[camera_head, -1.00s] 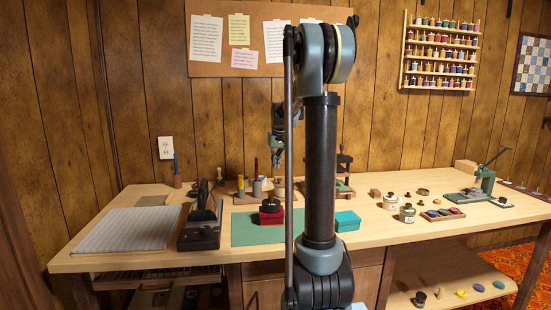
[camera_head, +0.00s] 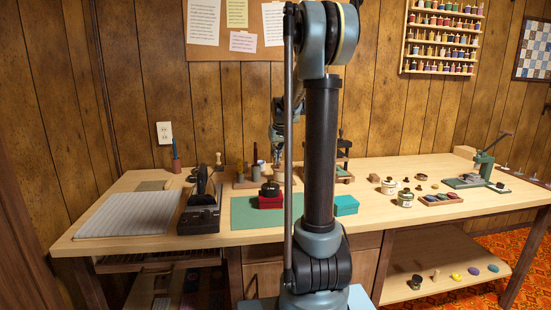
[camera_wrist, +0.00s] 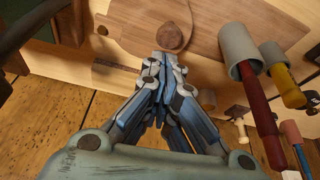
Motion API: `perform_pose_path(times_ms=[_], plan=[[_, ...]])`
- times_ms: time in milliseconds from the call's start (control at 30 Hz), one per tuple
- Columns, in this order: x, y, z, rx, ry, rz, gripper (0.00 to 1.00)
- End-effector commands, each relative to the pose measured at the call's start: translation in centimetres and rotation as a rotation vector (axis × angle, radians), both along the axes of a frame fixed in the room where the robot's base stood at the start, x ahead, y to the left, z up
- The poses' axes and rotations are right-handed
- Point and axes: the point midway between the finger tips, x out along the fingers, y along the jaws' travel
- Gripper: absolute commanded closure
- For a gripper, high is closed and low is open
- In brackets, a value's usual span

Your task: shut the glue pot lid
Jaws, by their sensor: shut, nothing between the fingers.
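My gripper (camera_head: 277,161) is shut and empty, pointing down over the back of the worktable, partly behind my own arm. In the wrist view its fingertips (camera_wrist: 165,68) are together, just short of a round brown wooden disc (camera_wrist: 172,38) on a wooden board. This disc looks like the glue pot's lid, but I cannot tell for sure, nor whether it is open or shut. In the head view a small pale pot (camera_head: 279,176) shows just under the gripper. Its top is hidden by the gripper and arm.
In the wrist view a grey cup (camera_wrist: 238,45) with a red-handled tool and a yellow-handled tool (camera_wrist: 285,75) stand close on the right. A red box (camera_head: 270,202) with a black item on top, a teal box (camera_head: 346,206) and a black machine (camera_head: 199,215) stand nearer the front.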

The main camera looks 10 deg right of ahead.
Motion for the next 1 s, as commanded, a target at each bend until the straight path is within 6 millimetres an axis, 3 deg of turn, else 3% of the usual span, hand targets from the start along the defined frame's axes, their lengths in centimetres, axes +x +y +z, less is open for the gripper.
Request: perform_pose_path(times_ms=[300, 633, 1000], plan=[[-1.5, -0.1, -0.2, 0.0, 0.001, 0.0, 1.0], [-1.6, 0.0, -0.2, 0.0, 0.005, 0.002, 1.0], [1.1, 0.6, 0.4, 0.0, 0.0, 0.002, 1.0]])
